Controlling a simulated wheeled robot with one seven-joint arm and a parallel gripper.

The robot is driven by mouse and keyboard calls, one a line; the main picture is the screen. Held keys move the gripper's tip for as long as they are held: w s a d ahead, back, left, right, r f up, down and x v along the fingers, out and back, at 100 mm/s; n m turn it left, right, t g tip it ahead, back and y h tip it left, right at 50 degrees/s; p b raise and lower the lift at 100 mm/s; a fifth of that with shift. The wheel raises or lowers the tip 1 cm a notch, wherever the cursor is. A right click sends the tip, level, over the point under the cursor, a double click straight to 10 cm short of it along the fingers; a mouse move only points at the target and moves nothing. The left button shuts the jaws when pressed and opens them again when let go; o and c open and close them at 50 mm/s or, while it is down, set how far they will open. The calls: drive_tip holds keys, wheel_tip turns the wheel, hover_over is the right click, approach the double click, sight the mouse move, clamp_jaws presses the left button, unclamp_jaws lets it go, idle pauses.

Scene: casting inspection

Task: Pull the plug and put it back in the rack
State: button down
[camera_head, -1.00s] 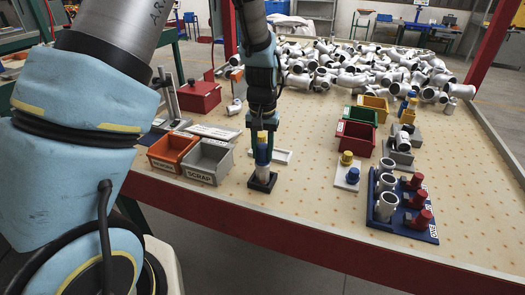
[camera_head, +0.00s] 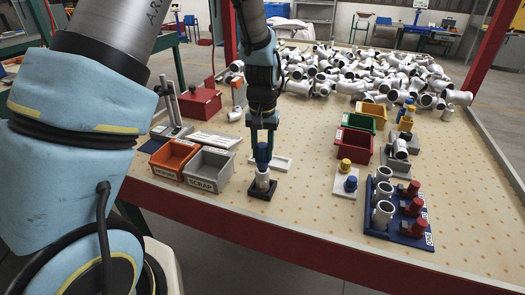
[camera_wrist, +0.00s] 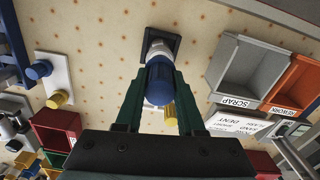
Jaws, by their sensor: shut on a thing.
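My gripper (camera_head: 263,138) is shut on a blue plug (camera_head: 262,157), held upright over a silver casting (camera_head: 262,181) in a black block (camera_head: 258,194). In the wrist view the blue plug (camera_wrist: 158,86) sits between my fingers, with a yellow part (camera_wrist: 170,113) close to it. The silver casting (camera_wrist: 160,48) shows beyond it, in the black block (camera_wrist: 150,36). I cannot tell whether the plug's lower end is still inside the casting. A pale plate (camera_head: 341,192) to the right carries a yellow plug and a blue plug. A blue rack (camera_head: 378,226) carries silver castings and red pieces.
The grey SCRAP bin (camera_head: 209,170) and orange REWORK bin (camera_head: 174,160) stand left of the block. Red (camera_head: 355,147), green (camera_head: 359,122) and yellow bins stand at right. A heap of castings (camera_head: 370,75) fills the back. The board between block and pale plate is clear.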

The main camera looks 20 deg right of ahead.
drive_tip(key=shift+r, duration=0.2)
drive_tip(key=shift+r+p, duration=1.6)
drive_tip(key=shift+r, duration=0.4)
drive_tip(key=shift+f, duration=0.1)
